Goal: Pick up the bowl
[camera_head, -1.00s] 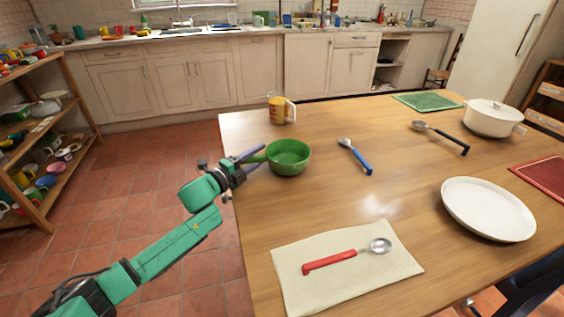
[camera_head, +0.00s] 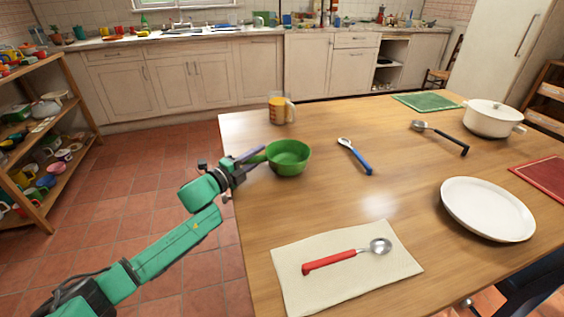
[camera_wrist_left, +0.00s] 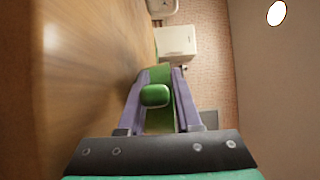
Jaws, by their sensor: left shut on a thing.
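The green bowl (camera_head: 288,158) stands upright on the wooden table near its left edge, with a short handle pointing left toward my arm. My left gripper (camera_head: 253,157) reaches in from the left and is shut on the bowl's handle. In the left wrist view the two purple fingers (camera_wrist_left: 160,105) lie on either side of the green bowl (camera_wrist_left: 155,95). Whether the bowl touches the table cannot be told for sure. My right gripper is not in view.
On the table (camera_head: 320,205), a measuring jug (camera_head: 279,110) stands behind the bowl and a blue-handled spoon (camera_head: 356,157) lies to its right. A cloth (camera_head: 300,290) with a red-handled spoon (camera_head: 335,261) lies in front. A white plate (camera_head: 487,208) and white pot (camera_head: 492,117) are further right.

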